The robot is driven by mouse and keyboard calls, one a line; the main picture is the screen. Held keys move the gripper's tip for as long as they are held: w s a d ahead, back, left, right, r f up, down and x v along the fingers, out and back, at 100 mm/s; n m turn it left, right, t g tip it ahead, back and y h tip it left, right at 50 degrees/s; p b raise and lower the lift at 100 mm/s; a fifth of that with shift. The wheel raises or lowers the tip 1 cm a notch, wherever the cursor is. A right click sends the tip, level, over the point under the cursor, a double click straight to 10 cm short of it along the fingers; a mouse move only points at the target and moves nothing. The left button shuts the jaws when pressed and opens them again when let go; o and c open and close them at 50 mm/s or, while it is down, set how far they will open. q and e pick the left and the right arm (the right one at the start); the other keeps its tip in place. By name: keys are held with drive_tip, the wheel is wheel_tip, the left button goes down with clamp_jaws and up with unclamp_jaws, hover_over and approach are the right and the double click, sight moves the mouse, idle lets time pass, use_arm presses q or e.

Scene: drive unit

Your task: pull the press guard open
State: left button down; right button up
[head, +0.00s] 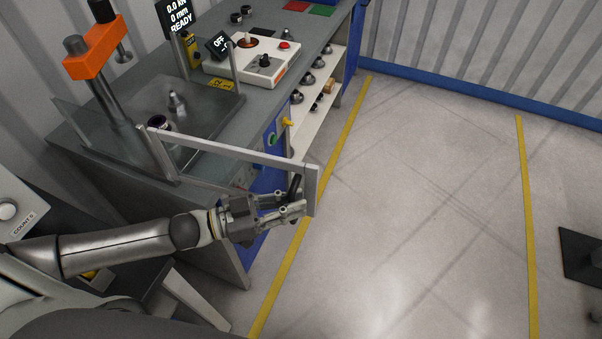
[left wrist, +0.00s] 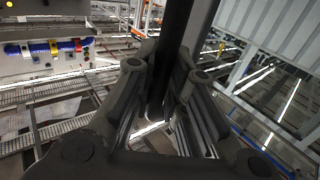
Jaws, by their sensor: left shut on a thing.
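The press guard (head: 235,153), a grey metal frame with a clear panel, is hinged at its left post on the bench. It is swung out and sticks past the bench's front edge over the floor. My left gripper (head: 293,207) is shut on the guard's dark upright handle (head: 294,184), near the free end post. In the left wrist view the handle (left wrist: 176,50) stands between the two fingers (left wrist: 163,90). The press (head: 92,52), with an orange crosshead, stands behind on the bench. My right gripper is not in view.
The bench (head: 225,115) carries a control box (head: 258,62) with a red button and a display reading OFF. Small metal parts stand on the shelf (head: 318,112) at its front.

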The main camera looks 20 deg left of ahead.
use_arm(q)
drive_tip(key=s+g, duration=0.1)
drive_tip(key=s, duration=0.1)
drive_tip(key=s+m+g+h, duration=0.1)
drive_tip(key=s+a, duration=0.1)
drive_tip(key=s, duration=0.1)
drive_tip(key=shift+s+m+g+h, duration=0.3)
drive_tip(key=shift+s+m+g, duration=0.05)
drive_tip(key=shift+m+g, duration=0.05)
drive_tip(key=c, duration=1.5)
unclamp_jaws()
drive_tip(key=shift+o, duration=0.2)
drive_tip(key=v, duration=1.2)
drive_tip(key=shift+s, duration=0.1)
